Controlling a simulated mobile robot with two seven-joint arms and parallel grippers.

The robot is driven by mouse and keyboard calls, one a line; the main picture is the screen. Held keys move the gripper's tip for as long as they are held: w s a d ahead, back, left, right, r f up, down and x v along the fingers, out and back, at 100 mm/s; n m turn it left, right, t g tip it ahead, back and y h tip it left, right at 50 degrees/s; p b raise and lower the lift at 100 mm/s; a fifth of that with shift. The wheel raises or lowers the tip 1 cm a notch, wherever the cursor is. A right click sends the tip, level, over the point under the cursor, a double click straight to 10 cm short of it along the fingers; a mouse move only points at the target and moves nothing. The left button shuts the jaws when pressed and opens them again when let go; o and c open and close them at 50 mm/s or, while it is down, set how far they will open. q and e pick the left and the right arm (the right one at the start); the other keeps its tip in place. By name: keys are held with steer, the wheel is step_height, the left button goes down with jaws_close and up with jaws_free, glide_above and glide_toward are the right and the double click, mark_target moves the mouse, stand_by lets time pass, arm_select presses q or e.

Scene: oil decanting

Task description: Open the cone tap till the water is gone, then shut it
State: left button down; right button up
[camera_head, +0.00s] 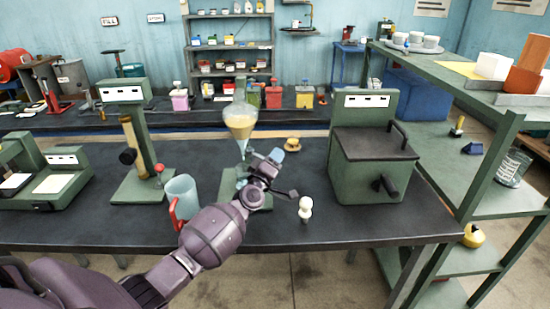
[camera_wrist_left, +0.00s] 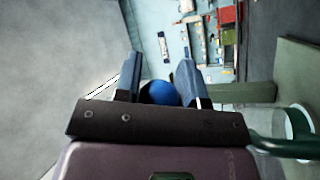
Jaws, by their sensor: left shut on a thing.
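The glass cone (camera_head: 240,122) hangs in the middle of the head view, with yellowish liquid inside and a clear lower part tapering down. My left gripper (camera_head: 270,163) is at the lower part of the cone, beside its outlet. In the left wrist view my left gripper (camera_wrist_left: 160,78) has its two fingers on either side of a round blue knob (camera_wrist_left: 160,93), which seems to be the cone's tap. The gripper and wrist hide most of the tap and what lies under the cone in the head view. My right gripper is not in view.
A clear jug with a red handle (camera_head: 182,192) stands left of my wrist. A green stand with a brass tube (camera_head: 130,135) is further left. A green lidded box (camera_head: 372,160) stands to the right. A white knobbed piece (camera_head: 305,208) is near the table's front edge.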

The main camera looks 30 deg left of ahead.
arm_select(q)
steer(key=shift+s+a+r, duration=0.2)
steer(key=shift+s, duration=0.2)
steer(key=c, duration=1)
jaws_free()
steer(key=shift+r, duration=0.1)
steer(key=shift+o, duration=1.3)
steer(key=shift+s, duration=0.25)
steer(key=shift+w, duration=0.1)
